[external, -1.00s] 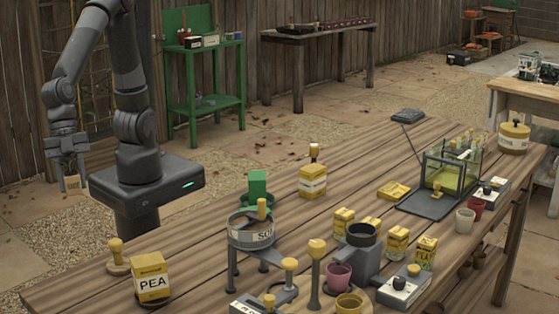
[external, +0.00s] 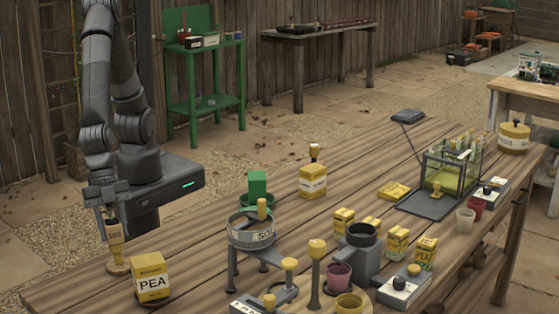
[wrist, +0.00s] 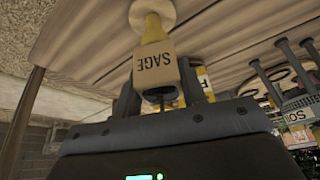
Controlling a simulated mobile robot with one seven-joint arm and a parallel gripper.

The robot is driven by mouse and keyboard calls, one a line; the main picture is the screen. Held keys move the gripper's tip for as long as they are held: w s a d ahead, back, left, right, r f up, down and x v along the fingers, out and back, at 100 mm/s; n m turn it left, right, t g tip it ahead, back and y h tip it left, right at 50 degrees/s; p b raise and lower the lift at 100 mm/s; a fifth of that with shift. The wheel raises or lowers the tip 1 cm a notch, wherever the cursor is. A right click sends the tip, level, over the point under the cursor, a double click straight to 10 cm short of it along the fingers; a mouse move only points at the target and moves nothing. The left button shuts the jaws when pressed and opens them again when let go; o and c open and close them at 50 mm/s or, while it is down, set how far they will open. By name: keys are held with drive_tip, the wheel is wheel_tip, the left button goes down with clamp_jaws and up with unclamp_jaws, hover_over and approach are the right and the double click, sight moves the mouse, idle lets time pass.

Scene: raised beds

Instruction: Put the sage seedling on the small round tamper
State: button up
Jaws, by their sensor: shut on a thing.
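The sage seedling (external: 114,231), a small tan block labelled SAGE, is held upright in my gripper (external: 108,210). It also shows in the wrist view (wrist: 155,67), with my gripper's fingers (wrist: 158,88) on both sides of it. The small round tamper (external: 117,268) stands at the table's left end, its pale round base visible below the seedling. In the wrist view the tamper's base (wrist: 152,10) lies just beyond the seedling, with a yellow part between them. The seedling hides most of the tamper's top; I cannot tell whether they touch.
A yellow PEA container (external: 151,279) stands close to the right of the tamper. A sieve on legs (external: 251,232) and several tampers and pots stand farther right on the wooden table (external: 205,262). The table's left edge is near the tamper.

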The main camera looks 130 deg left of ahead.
drive_tip(key=o, duration=1)
drive_tip(key=shift+f, duration=0.1)
drive_tip(key=v, duration=1.2)
drive_tip(key=shift+s, duration=0.1)
drive_tip(key=shift+a, duration=0.1)
